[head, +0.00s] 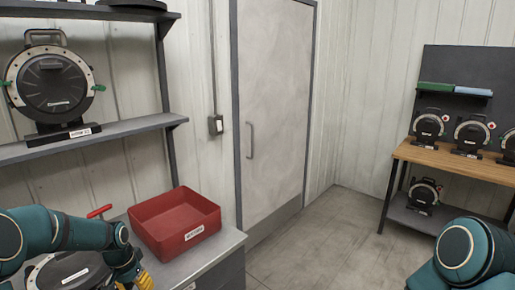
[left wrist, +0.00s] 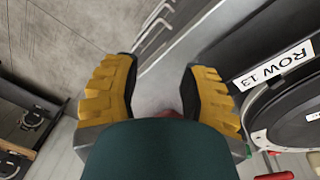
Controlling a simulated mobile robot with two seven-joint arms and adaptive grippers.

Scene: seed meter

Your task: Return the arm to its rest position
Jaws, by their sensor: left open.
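My left arm (head: 60,230) comes in from the left over the grey counter (head: 215,255). My left gripper (head: 136,276) shows only partly at the bottom edge, in front of the counter. In the left wrist view its two yellow fingers (left wrist: 160,75) are spread apart with nothing between them. A black seed meter (head: 70,272) lies on the counter, partly hidden behind my left arm. In the left wrist view a seed meter (left wrist: 290,115) beside the right finger has a label reading ROW 13 nearby. My right arm (head: 470,255) shows at the lower right; its gripper is out of view.
A red bin (head: 157,234) stands on the counter close to my left arm. Above, a shelf (head: 130,128) holds a seed meter (head: 52,88). A wooden bench (head: 460,166) with several meters stands at right. The floor (head: 320,240) before the door (head: 272,90) is clear.

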